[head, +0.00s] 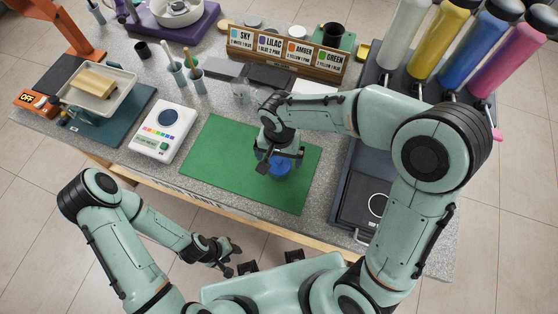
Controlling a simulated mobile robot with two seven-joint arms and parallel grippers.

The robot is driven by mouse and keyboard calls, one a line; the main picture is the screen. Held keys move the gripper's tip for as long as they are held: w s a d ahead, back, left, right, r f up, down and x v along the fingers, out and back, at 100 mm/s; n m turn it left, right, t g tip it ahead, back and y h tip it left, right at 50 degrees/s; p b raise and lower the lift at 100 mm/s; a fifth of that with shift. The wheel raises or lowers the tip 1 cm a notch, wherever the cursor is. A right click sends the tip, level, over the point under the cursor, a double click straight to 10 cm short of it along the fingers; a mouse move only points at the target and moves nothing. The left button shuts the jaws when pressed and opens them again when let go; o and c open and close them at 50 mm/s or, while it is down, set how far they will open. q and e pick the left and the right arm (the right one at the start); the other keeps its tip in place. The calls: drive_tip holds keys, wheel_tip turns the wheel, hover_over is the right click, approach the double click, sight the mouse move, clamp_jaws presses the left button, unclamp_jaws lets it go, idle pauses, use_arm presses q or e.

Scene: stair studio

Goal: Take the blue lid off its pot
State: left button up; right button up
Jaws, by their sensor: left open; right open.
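A blue round thing, which looks like the lid (283,168), is on the green mat (225,150) at the middle of the counter. It is partly hidden under my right gripper (279,158), and I cannot make out the pot apart from it. My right gripper points down over the blue thing with its jaws open, fingers on either side of it. Whether they touch it cannot be told. My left gripper (227,262) is open and empty, low in front of the counter edge, away from the mat.
A white scale (163,131) stands left of the mat. Cups with tools (196,80) and a clear glass (240,91) are behind it. A sign rack (284,57) is at the back. A dark tray (367,198) and coloured bottles (450,38) are right. The mat's left half is clear.

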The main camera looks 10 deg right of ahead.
drive_tip(key=shift+f, duration=0.95)
drive_tip(key=c, duration=1)
drive_tip(key=shift+r, duration=0.2)
